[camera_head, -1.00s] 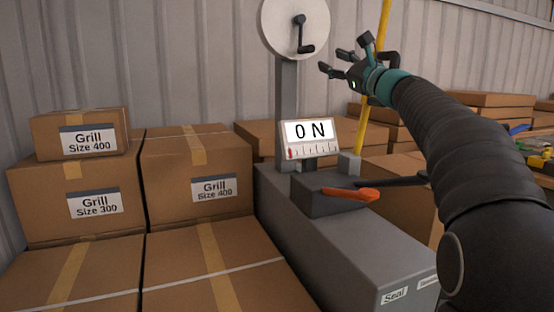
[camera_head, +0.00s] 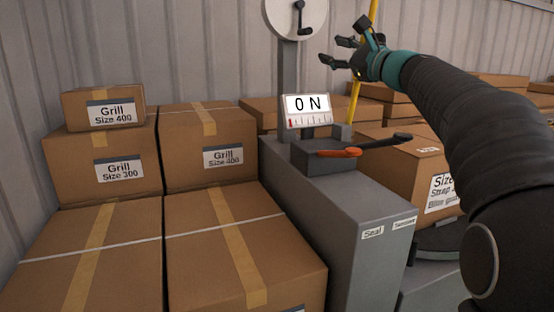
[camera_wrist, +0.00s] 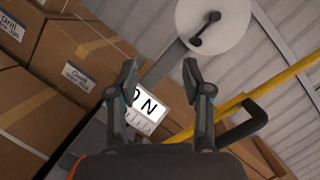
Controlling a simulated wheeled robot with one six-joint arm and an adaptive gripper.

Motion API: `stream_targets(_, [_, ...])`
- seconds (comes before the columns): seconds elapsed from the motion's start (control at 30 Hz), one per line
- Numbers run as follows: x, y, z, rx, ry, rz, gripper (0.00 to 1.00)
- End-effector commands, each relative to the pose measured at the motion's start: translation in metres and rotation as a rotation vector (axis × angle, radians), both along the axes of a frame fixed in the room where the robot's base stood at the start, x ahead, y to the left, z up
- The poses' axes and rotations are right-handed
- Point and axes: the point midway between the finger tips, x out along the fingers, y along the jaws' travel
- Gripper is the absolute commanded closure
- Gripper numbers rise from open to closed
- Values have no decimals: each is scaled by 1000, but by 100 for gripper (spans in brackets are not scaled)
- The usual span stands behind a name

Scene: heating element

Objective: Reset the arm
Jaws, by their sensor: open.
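My gripper (camera_head: 342,50) is open and empty, raised above and right of the gauge at the upper middle of the head view. My arm reaches in from the right side and bends left. In the wrist view my gripper (camera_wrist: 160,85) has its two fingers spread apart, with nothing between them. Beyond the fingers is the gauge (camera_wrist: 150,112), partly covered by the left finger. In the head view the gauge (camera_head: 307,109) reads "0 N" on a grey machine (camera_head: 330,205).
A white reel with a crank (camera_head: 283,18) stands above the machine. Grill boxes (camera_head: 208,150) are stacked left. A yellow pole (camera_head: 354,100) stands behind my gripper. A labelled box (camera_head: 405,165) is right of the machine.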

Motion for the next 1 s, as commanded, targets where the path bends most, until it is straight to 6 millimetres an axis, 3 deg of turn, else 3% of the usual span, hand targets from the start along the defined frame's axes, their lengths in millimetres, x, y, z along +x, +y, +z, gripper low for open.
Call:
stream_targets(0.17, [-24, 20, -27, -169, 16, 1, 50])
stream_targets(0.37, [-66, 42, -76, -441, 34, 15, 50])
stream_targets(0.53, [-131, 59, -149, -813, 45, 74, 50])
stream_targets(0.67, [-189, 60, -213, -1116, 40, 156, 50])
stream_targets(0.83, [-265, 47, -293, -1495, 16, 298, 50])
stream_targets(1.0, [-337, 20, -367, -1843, -27, 479, 50])
